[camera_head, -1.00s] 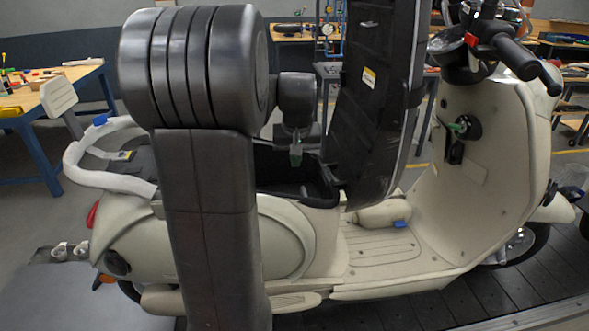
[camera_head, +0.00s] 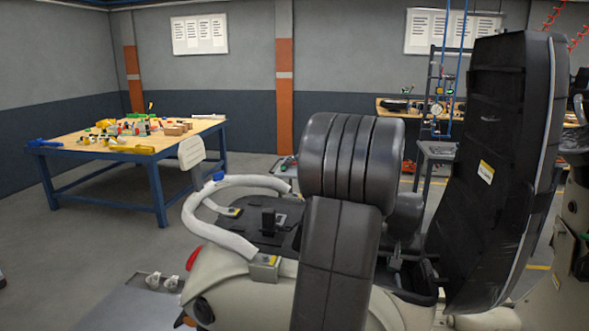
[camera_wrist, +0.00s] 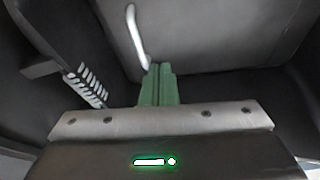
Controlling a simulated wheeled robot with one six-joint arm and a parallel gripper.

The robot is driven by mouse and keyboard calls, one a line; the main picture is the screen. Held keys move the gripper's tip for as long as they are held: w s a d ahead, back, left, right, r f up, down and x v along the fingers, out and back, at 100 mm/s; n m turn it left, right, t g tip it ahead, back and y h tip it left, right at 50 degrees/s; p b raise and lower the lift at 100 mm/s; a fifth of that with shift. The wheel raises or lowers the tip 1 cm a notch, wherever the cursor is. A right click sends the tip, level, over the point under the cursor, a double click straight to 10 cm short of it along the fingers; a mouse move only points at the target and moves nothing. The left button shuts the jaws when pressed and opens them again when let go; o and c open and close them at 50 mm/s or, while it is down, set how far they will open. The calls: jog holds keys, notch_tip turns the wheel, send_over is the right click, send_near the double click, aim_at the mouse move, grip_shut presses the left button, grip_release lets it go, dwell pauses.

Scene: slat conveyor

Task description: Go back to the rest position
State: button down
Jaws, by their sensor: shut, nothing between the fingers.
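My gripper shows in the wrist view as green fingers (camera_wrist: 158,84), pressed together with nothing between them. They point into a dark grey cavity that looks like the space under the scooter's seat. In the head view my gripper (camera_head: 396,262) is small and partly hidden behind my arm, over the open compartment. The cream scooter (camera_head: 245,300) stands with its black seat (camera_head: 500,150) raised upright just right of my gripper.
In the wrist view a pale rod (camera_wrist: 138,36) and a coil spring (camera_wrist: 86,86) are close to the fingers. A white grab rail (camera_head: 225,236) curves around the scooter's rear. A blue-framed workbench (camera_head: 100,153) stands at the left, with open floor before it.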

aim_at(398, 279)
jog(key=f, duration=0.1)
jog(key=d+f+b, duration=0.1)
jog(key=f, duration=0.2)
jog(key=shift+w+d+f, duration=0.1)
jog(key=shift+w+d, duration=0.05)
jog(key=shift+d, duration=0.1)
jog(key=shift+d+f+b, duration=0.35)
jog(key=shift+f+b, duration=0.05)
jog(key=shift+f, duration=0.05)
jog(key=shift+s, duration=0.2)
